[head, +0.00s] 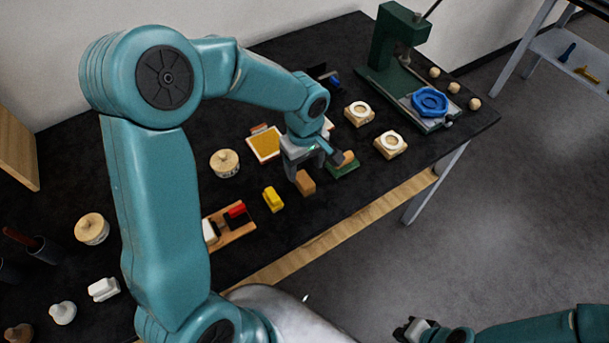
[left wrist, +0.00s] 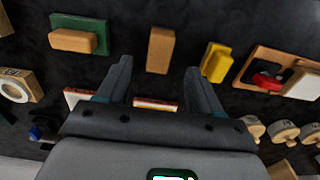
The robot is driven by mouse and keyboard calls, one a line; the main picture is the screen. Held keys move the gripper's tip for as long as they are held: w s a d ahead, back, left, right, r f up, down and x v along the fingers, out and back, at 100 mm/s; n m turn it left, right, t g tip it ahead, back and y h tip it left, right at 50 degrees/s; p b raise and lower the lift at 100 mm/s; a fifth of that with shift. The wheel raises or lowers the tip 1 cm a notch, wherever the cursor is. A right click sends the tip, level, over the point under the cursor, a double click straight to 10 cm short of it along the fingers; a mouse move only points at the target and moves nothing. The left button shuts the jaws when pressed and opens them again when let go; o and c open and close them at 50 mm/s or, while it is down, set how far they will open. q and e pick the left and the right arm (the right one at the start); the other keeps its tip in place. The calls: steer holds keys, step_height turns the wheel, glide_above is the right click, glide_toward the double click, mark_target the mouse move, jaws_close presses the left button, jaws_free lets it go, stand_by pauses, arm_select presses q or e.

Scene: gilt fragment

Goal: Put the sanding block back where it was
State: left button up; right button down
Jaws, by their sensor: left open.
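A plain tan block (head: 306,183) lies on the black bench just in front of my left gripper (head: 313,166). A second tan block (head: 347,158) rests on a green pad (head: 344,170) to its right. I cannot tell for certain which is the sanding block. In the left wrist view, my left gripper (left wrist: 158,68) is open and empty. The plain block (left wrist: 160,50) lies ahead, between the lines of the fingers; the block on the green pad (left wrist: 74,41) is to the left. My right gripper (head: 414,329) is low in the head view, away from the bench; its jaws are unclear.
A yellow block (head: 273,198) and a wooden tray (head: 235,231) with red and white pieces lie left of the plain block. Round lidded pots (head: 225,162), ring-topped blocks (head: 390,144) and a green press (head: 395,60) stand around. The bench's front edge is close.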

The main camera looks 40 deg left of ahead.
mark_target(304, 180)
arm_select(q)
step_height(304, 180, up, 6)
steer(key=shift+f, duration=0.15)
steer(key=shift+w+f, duration=0.1)
steer(key=shift+s, duration=0.2)
stand_by(0.3)
